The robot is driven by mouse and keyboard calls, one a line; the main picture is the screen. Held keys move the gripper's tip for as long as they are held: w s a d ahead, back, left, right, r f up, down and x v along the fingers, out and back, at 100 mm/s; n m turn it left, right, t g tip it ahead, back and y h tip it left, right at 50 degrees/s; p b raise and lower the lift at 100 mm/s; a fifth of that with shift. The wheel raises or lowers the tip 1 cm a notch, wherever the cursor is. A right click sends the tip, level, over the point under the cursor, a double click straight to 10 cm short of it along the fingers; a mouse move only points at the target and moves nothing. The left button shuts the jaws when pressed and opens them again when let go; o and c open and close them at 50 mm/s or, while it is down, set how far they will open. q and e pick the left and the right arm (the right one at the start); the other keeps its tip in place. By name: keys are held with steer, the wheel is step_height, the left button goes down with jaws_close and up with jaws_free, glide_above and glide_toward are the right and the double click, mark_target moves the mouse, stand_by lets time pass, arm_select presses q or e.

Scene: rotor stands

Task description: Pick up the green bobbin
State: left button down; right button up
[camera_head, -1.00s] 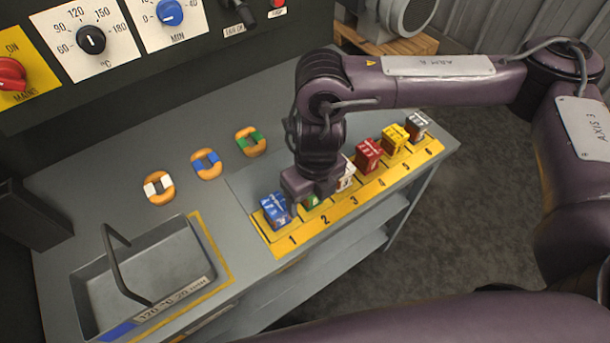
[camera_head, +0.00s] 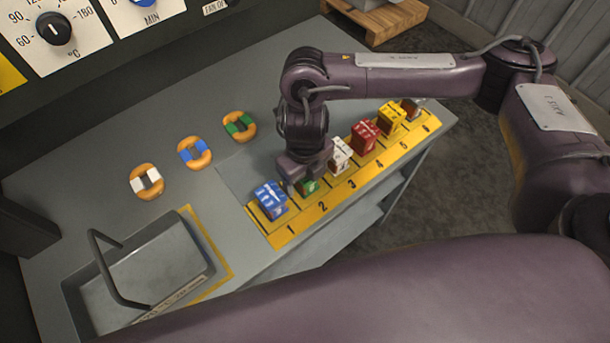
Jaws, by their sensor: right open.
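The green bobbin (camera_head: 308,187) stands on the yellow numbered strip (camera_head: 325,205) at slot 2, mostly hidden behind my right gripper. My right gripper (camera_head: 303,180) is open and points down right over it, its fingers at the bobbin's level. I cannot tell whether the fingers touch it. A blue bobbin (camera_head: 270,200) stands close by at slot 1, and a white bobbin (camera_head: 340,156) at slot 3. My left gripper is not in view.
Orange rings with white (camera_head: 147,182), blue (camera_head: 194,153) and green (camera_head: 239,127) bands lie on the bench. A handled metal tray (camera_head: 205,240) sits at the front left.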

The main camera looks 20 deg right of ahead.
steer(key=shift+f, duration=0.35)
steer(key=c, duration=1.2)
steer(key=shift+c, duration=0.2)
steer(key=shift+r, duration=0.2)
